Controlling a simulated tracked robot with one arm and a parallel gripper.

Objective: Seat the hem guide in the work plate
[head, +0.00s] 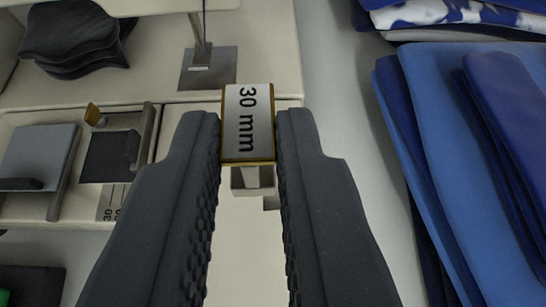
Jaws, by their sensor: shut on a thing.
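My gripper (248,130) is shut on the hem guide (247,122), a small block with a white face marked "30 mm" and brass-coloured edges. It sits between the fingertips, with a pale stem-like part (254,180) showing below it. I cannot tell whether that part belongs to the guide. A grey metal plate (222,72) lies under an upright post on the cream machine bed, beyond the guide to the upper left. I cannot tell for sure whether it is the work plate. The guide appears apart from it.
Dark stacked cloth (75,40) lies upper left. Folded blue cloth (450,130) fills the right. White tablecloth (345,110) is bare between.

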